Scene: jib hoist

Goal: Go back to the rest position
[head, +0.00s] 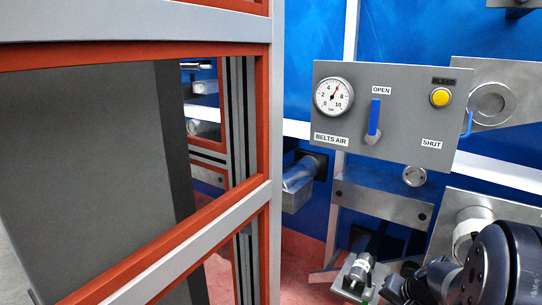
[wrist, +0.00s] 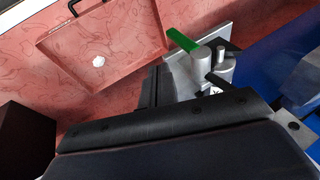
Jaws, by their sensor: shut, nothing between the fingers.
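My gripper (wrist: 158,84) shows in the wrist view with its dark fingers together and nothing held between them. The fingers are close in the picture to a metal fitting (wrist: 202,55) with a green handle (wrist: 182,40) on a pale plate. I cannot tell from this view whether they touch it. In the head view my dark arm fills the lower right corner, and the fingertips are hard to make out there.
A grey panel (head: 345,143) carries a gauge (head: 333,97), a blue lever (head: 374,118) pointing up toward OPEN, and a yellow button (head: 440,97). A red-and-grey frame (head: 262,145) stands at left. A small fitting (head: 358,268) sits low beside my arm. A red tray (wrist: 60,50) lies on the floor.

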